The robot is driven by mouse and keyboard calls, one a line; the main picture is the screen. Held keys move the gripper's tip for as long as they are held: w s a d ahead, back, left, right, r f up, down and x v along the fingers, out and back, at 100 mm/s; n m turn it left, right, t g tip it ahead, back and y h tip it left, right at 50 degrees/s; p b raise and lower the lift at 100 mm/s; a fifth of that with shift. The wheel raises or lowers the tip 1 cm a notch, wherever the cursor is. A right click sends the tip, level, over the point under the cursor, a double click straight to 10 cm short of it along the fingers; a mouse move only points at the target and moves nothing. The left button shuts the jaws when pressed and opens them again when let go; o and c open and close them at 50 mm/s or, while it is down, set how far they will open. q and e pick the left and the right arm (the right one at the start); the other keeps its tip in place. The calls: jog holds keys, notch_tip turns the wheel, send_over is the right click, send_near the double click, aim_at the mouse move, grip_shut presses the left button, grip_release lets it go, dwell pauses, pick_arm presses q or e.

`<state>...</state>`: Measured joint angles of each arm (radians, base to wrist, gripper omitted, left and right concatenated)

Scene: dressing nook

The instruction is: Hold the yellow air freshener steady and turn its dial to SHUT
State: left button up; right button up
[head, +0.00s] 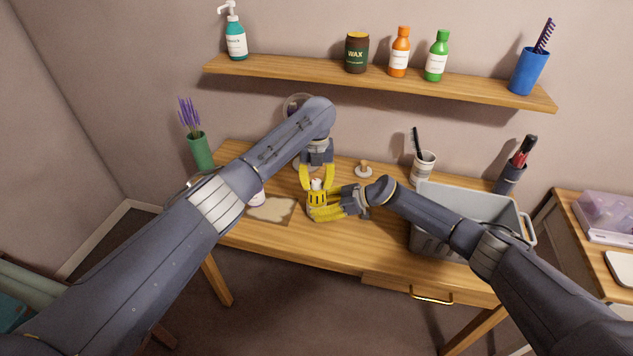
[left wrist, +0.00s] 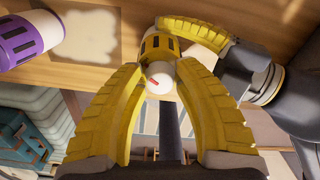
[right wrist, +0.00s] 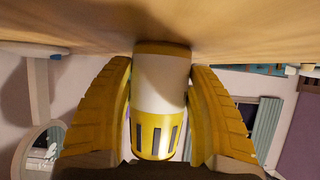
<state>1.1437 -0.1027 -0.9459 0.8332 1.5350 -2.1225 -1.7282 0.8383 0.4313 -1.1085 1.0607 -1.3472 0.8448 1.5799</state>
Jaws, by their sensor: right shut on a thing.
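The yellow air freshener (head: 317,198) stands on the wooden table, with a white middle and dark slots near its top. My right gripper (head: 312,207) comes in from the right, low, and is shut on its body; in the right wrist view (right wrist: 160,85) the fingers press on both sides. The white dial (left wrist: 158,80) on top carries a red mark; lettering is too small to read. My left gripper (left wrist: 160,70) points down over it with fingers apart, one on each side of the dial. It also shows in the head view (head: 318,178).
A purple-and-white air freshener (left wrist: 30,38) stands to the left, partly behind my left arm in the head view. A pale-patched mat (head: 270,210) lies near it. A grey crate (head: 445,193), a cup (head: 423,168) and a small wooden knob-like item (head: 363,171) are to the right.

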pick_arm(q)
grip_shut()
jog(key=shift+n, duration=0.3)
jog(key=n, duration=1)
jog(key=shift+n, duration=0.4)
jog(key=n, duration=1.2)
jog(key=shift+n, duration=0.4)
jog(key=o, duration=0.5)
grip_release()
